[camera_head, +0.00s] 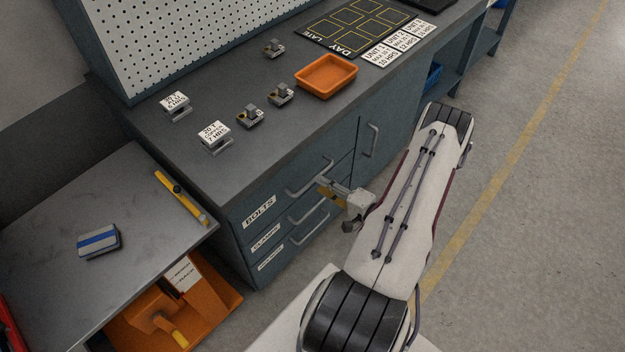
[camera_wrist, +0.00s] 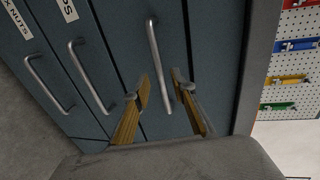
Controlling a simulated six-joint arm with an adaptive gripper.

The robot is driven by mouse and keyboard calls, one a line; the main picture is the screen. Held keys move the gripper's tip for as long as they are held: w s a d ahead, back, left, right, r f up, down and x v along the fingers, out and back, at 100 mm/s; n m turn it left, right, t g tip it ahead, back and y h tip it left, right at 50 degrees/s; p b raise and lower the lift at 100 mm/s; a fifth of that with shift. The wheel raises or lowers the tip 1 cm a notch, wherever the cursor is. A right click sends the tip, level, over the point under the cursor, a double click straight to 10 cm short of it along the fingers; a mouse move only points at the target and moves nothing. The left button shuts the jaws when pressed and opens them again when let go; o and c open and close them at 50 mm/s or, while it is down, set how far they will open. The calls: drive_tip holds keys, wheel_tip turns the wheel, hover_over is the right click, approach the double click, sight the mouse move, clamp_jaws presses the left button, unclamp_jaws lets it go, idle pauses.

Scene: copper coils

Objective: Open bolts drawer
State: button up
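The bolts drawer (camera_head: 259,212) is the top drawer of the blue-grey bench, with a white BOLTS label. It looks shut. In the wrist view the bolts drawer's handle (camera_wrist: 154,48) runs lengthwise between the two yellow fingers of my gripper (camera_wrist: 161,77). The fingers are apart, one on each side of the bar, and I see a gap on both sides. Whether the tips reach past the bar is hard to tell.
Two lower drawers with handles (camera_wrist: 90,75) (camera_wrist: 50,85) sit below it, and a cabinet door handle (camera_head: 371,140) is to the right. An orange tray (camera_head: 327,90) and several small parts stand on the bench top. A metal side table (camera_head: 60,215) is at the left. Floor at right is clear.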

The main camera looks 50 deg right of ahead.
sight(313, 180)
drive_tip(key=shift+x, duration=2.6)
clamp_jaws()
